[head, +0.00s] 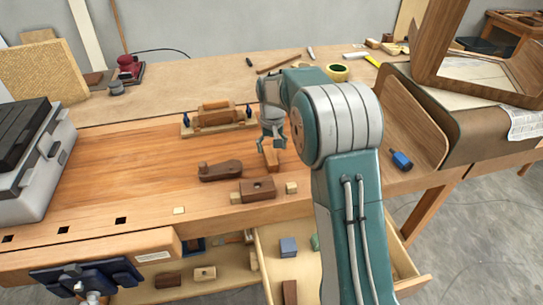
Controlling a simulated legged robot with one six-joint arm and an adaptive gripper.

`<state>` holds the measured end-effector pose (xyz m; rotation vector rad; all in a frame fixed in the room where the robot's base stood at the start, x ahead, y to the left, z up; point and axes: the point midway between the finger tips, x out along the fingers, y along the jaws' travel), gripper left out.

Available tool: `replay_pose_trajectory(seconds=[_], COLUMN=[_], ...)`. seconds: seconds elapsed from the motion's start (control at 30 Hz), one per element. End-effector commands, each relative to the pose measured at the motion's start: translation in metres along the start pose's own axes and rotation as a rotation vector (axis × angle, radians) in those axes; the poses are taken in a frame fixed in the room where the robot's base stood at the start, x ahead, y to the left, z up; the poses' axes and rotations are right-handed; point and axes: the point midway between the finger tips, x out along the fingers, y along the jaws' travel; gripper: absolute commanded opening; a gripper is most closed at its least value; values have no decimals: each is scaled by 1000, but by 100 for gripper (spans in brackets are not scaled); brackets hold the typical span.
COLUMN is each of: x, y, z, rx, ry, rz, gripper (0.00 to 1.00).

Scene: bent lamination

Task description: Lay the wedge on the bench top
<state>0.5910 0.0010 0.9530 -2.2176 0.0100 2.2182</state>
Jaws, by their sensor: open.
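A small orange-brown wooden piece (271,160), which looks like the wedge, is on the bench top (115,165), right of the dark brown plane. My gripper (272,146) points down directly over it, with its open fingers at the piece's upper end. I cannot tell whether the fingers touch it. The piece seems to stand on the wood, but its far side is hidden by the gripper.
A dark plane (220,171), a wooden block plane (257,189) and a small pale block (291,187) lie in front. A clamped lamination form (218,117) is behind left. A blue-handled tool (401,161) lies right. An open drawer (270,262) juts out below. The bench's left middle is clear.

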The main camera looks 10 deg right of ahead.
Motion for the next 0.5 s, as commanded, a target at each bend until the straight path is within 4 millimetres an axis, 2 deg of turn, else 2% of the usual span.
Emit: replay_pose_trajectory(seconds=[0.03, 0.2, 0.33, 0.5], x=[-12, -46, -65, -77], y=[0, 0, 0, 0], z=[0, -1, 0, 1], rx=[0, 0, 0, 0], ry=[3, 3, 2, 1], rz=[0, 0, 0, 0], gripper=[85, 85, 85, 85])
